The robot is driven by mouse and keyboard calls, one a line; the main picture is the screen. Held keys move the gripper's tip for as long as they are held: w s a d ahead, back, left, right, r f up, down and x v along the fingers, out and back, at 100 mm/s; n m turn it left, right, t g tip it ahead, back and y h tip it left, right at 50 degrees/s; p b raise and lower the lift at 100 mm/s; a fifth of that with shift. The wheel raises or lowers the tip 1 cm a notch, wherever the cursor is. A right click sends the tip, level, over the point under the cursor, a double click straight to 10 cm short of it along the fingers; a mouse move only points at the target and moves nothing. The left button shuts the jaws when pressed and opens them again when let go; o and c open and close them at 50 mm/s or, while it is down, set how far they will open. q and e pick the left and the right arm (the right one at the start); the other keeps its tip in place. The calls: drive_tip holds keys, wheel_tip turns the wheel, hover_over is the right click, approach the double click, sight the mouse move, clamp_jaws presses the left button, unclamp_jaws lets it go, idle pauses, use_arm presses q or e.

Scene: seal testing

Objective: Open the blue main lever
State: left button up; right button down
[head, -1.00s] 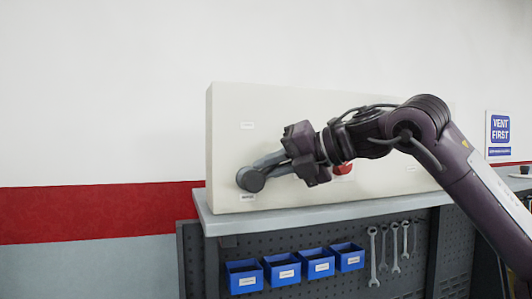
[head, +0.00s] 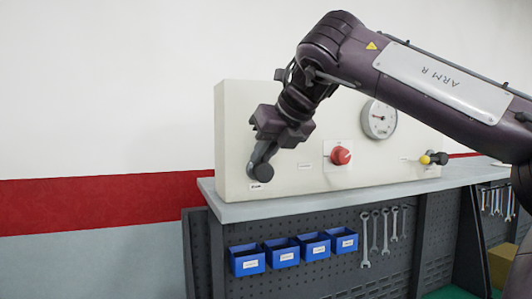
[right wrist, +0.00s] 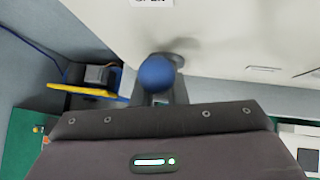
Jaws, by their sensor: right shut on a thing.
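The main lever (head: 261,168) shows in the head view as a dark grey arm with a round hub, low on the left end of the pale panel (head: 240,110). It points steeply up and a little right from its hub. My right gripper (head: 271,140) is shut on its upper part. The gripper hides the lever's end in the head view. In the right wrist view a blue ball knob (right wrist: 156,75) sits in front of the gripper body, with the grey lever arm behind it. My left gripper is not in view.
The panel also carries a red knob (head: 340,155), a round gauge (head: 380,119) and a small yellow-handled valve (head: 426,159). It stands on a grey bench top (head: 300,207). Blue bins (head: 247,260) and wrenches (head: 365,240) hang below. A label reading OPEN (right wrist: 152,2) shows in the wrist view.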

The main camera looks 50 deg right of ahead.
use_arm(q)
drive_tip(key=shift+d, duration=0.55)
use_arm(e)
drive_tip(key=shift+a+f+g+h, duration=0.2)
drive_tip(key=shift+f+g+h, duration=0.1)
drive_tip(key=shift+f+h, duration=0.15)
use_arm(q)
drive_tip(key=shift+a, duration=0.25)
use_arm(e)
drive_tip(key=c, duration=1.5)
unclamp_jaws()
drive_tip(key=shift+o, duration=0.2)
drive_tip(key=shift+r, duration=0.15)
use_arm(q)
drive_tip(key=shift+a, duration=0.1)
use_arm(e)
drive_tip(key=shift+r, duration=0.1)
